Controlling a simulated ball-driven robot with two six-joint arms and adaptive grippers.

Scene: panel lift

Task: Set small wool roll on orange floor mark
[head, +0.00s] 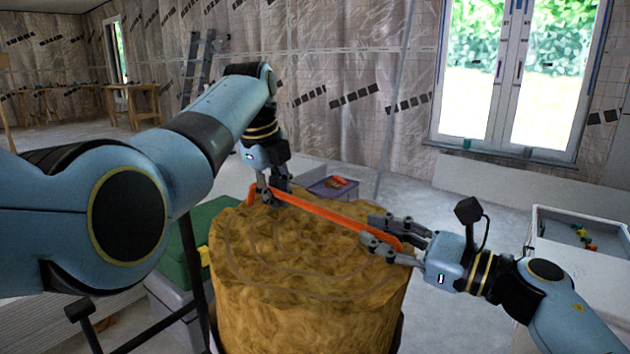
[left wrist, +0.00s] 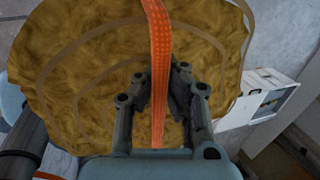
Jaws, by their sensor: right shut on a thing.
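The wool roll (head: 310,290) is a thick, yellow-brown, upright cylinder with a spiral top, close in front of me. It fills much of the left wrist view too (left wrist: 80,90). An orange strap (head: 325,212) runs across its top and shows in the left wrist view (left wrist: 160,50). My left gripper (head: 268,192) points down at the strap's far left end. In the left wrist view its fingers (left wrist: 163,88) stand apart on either side of the strap. My right gripper (head: 372,232) is shut on the strap near its right end.
A green box (head: 200,245) stands left of the roll. A purple tray (head: 332,187) with red items lies behind it. A white container (head: 580,225) with small coloured pieces stands at the right. Ladders (head: 200,65) lean at the back wall. Grey floor shows behind.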

